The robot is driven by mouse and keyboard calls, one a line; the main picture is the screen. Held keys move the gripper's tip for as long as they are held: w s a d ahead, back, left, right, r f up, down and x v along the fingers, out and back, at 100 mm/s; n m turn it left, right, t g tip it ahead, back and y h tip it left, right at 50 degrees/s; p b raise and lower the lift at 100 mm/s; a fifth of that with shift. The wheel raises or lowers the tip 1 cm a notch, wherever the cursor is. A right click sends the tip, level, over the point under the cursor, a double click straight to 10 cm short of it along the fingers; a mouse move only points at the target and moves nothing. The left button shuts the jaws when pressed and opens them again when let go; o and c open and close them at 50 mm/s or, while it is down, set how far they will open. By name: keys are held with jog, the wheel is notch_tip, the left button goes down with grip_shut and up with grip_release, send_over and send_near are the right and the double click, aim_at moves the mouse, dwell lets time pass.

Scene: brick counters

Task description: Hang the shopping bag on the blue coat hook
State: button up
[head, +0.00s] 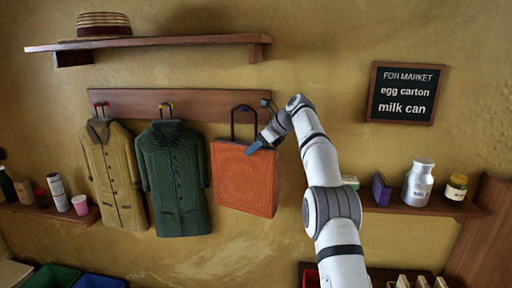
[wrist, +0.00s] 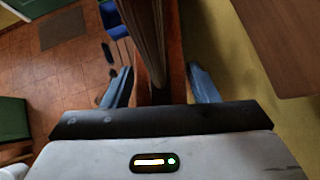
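The orange shopping bag (head: 245,181) is upright below the wooden hook rail (head: 205,105), to the right of the green coat. Its dark handle loop (head: 233,124) stands up in front of the rail. The hook behind the loop is too small to make out, and I cannot tell its colour. My gripper (head: 256,147) is at the bag's upper right edge. In the wrist view, its two blue fingers (wrist: 160,85) are spread either side of the bag (wrist: 175,50), with what look like narrow gaps.
A tan coat (head: 112,175) and a green coat (head: 174,180) hang left of the bag. A shelf with a straw hat (head: 103,24) is above the rail. A right shelf holds a milk can (head: 419,181) and a jar (head: 456,187). A market sign (head: 403,93) hangs above it.

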jog(key=o, duration=0.5)
jog(key=v, duration=0.7)
jog(key=shift+d, duration=0.1)
jog(key=shift+s+d+r+n, duration=0.2)
jog(key=shift+s+r+n, duration=0.1)
jog(key=shift+s+r, duration=0.05)
jog(key=s+d+f+n+h+b, duration=0.2)
jog(key=s+f+n, duration=0.3)
jog(key=s, duration=0.7)
jog(key=s+d+f+n+h+b, duration=0.15)
jog(key=s+f+n+b, duration=0.35)
jog(key=s, duration=0.6)
jog(key=s+d+f+n+h, duration=0.1)
jog(key=s+f+n+h, duration=0.4)
jog(key=s, duration=0.7)
jog(key=s+d+f+n, duration=0.1)
jog(key=s+f+n, duration=0.1)
jog(key=s+f, duration=0.1)
jog(key=s+d+f+n+b, duration=0.1)
jog(key=s+f+n, duration=0.2)
jog(key=s, duration=0.3)
jog(key=s+f+n, duration=0.2)
jog(key=s+f, duration=0.3)
jog(key=shift+s+d+f+n+g+y, duration=0.1)
jog(key=shift+d+f+n+g+y, duration=0.05)
jog(key=shift+d+n+g+y, duration=0.2)
